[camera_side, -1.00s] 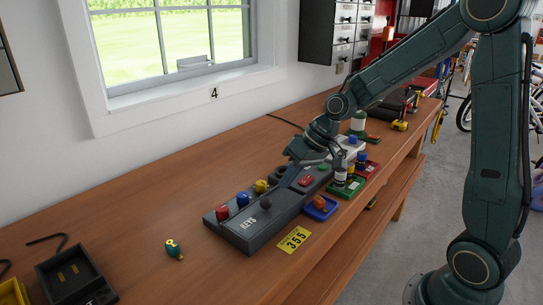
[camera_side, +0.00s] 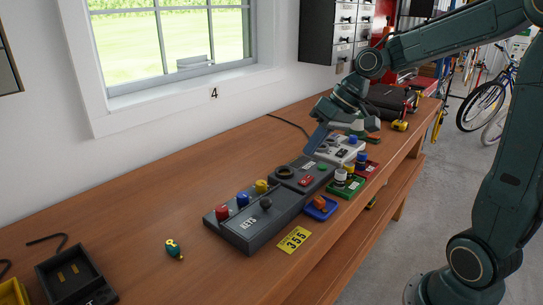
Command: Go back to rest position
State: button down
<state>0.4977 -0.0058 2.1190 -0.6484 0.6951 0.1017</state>
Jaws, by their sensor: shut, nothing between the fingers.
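My gripper (camera_side: 316,139) hangs above the far half of the dark control panel, clear of it, with its fingers together and nothing held. My arm reaches in from the upper right.
Small blue (camera_side: 320,209), green (camera_side: 345,188) and red (camera_side: 368,168) trays sit along the front edge. A yellow 355 tag (camera_side: 294,240) lies near it. A light grey box (camera_side: 335,152) stands behind the panel. The left bench is mostly clear around a small teal-and-yellow object (camera_side: 173,248).

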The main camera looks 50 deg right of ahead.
jog(key=s+a+r+h, duration=0.1)
jog(key=s+a+h, duration=0.1)
jog(key=s, duration=0.7)
jog(key=s+a+r+n+t+h, duration=0.1)
jog(key=s+a, duration=0.1)
jog(key=s, duration=0.7)
jog(key=shift+a+h, duration=0.35)
jog(key=shift+h, duration=0.05)
dwell(0.3)
